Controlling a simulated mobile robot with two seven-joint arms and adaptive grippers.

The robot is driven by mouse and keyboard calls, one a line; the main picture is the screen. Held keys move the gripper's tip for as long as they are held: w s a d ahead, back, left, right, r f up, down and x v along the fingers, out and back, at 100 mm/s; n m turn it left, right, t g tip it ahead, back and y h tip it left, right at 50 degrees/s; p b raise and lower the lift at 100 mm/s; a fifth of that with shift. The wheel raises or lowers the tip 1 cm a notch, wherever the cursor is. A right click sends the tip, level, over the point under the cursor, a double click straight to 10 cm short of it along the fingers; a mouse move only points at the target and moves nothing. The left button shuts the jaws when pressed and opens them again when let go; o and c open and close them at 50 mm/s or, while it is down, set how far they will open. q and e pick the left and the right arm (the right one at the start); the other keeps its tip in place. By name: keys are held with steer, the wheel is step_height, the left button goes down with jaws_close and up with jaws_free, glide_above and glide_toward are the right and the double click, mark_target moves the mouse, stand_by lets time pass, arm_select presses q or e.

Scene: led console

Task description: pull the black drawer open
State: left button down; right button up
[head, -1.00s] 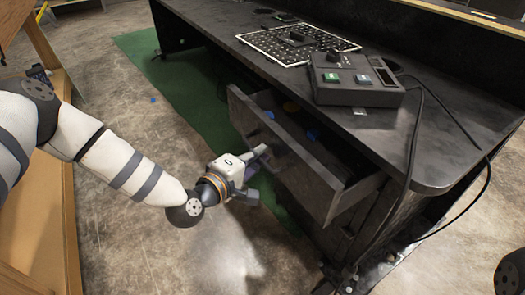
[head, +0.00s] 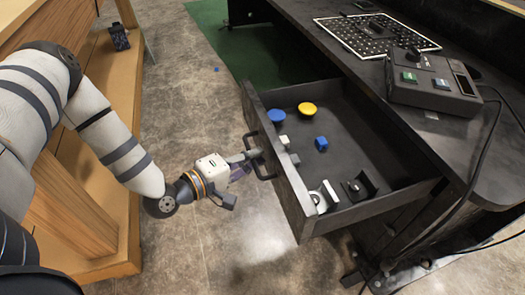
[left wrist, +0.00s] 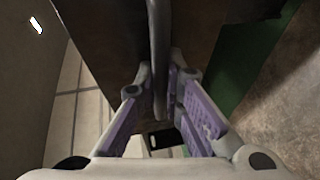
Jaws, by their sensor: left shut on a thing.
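The black drawer (head: 290,188) stands well out of the dark desk in the head view, its inside open to sight. Its dark bar handle (head: 261,160) is on the front panel. My left gripper (head: 256,155) is at the handle, shut on it. In the left wrist view the handle (left wrist: 158,50) runs between the two purple-padded fingers (left wrist: 160,95). The spot where the fingers meet the bar is partly hidden in the head view. My right gripper is not in view.
The drawer holds a blue dome (head: 276,116), a yellow dome (head: 307,109), a blue cube (head: 321,143) and small brackets (head: 358,187). A button console (head: 432,82) and perforated board (head: 375,36) sit on the desk (head: 310,18). A wooden bench (head: 110,190) stands left; floor between is clear.

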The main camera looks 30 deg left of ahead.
arm_select(q)
steer(key=shift+s, duration=0.1)
stand_by(0.3)
steer(key=c, duration=2)
jaws_free()
steer(key=shift+o, duration=0.2)
steer(key=v, duration=1.2)
steer(key=shift+a, duration=0.1)
